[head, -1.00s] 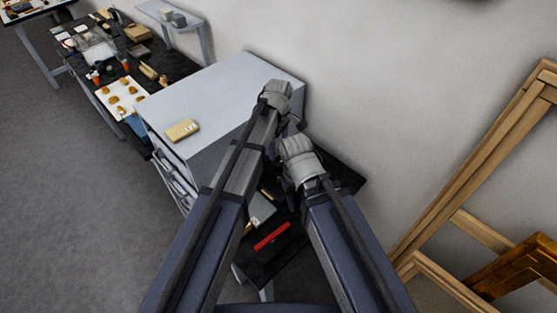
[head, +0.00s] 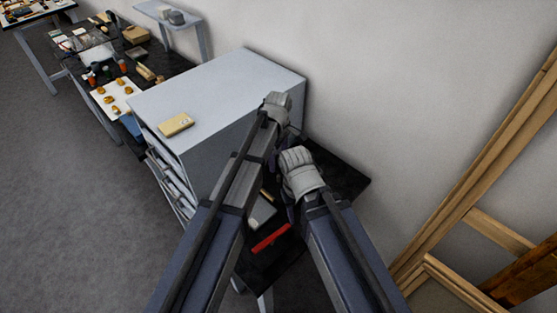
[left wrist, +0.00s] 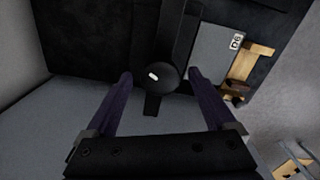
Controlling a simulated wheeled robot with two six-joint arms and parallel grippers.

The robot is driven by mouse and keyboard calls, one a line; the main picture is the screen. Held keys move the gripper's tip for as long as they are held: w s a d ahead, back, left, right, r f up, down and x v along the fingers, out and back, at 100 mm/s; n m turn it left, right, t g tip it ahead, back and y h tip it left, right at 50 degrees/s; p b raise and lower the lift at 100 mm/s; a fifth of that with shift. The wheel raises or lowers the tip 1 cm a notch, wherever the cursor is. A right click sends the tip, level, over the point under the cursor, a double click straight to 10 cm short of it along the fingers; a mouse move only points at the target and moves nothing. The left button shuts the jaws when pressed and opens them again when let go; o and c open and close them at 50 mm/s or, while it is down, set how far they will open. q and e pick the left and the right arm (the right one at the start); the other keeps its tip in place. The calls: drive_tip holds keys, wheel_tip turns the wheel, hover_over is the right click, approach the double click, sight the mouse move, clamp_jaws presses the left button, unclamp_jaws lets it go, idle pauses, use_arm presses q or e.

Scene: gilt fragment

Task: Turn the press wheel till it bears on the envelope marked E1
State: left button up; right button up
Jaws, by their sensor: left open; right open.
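In the left wrist view, my left gripper (left wrist: 163,76) is open, its two fingers on either side of a round black knob (left wrist: 157,78) with a white mark. The knob sits on a dark bar (left wrist: 177,28), which looks like part of the press wheel; contact with the fingers cannot be told. In the head view my right gripper (head: 291,205) is open, pointing down over the dark table, mostly hidden by its own wrist. The press is hidden behind my arms there. No envelope with a readable E1 shows.
A grey cabinet (head: 225,90) carries a tan packet (head: 176,124) with an unreadable label. A red bar (head: 271,237) lies on the dark table (head: 345,181). A grey flat piece with a tag (left wrist: 214,50) lies beside a wooden piece (left wrist: 250,65). A wooden frame (head: 480,170) stands right.

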use_arm(q)
drive_tip(key=c, duration=1.4)
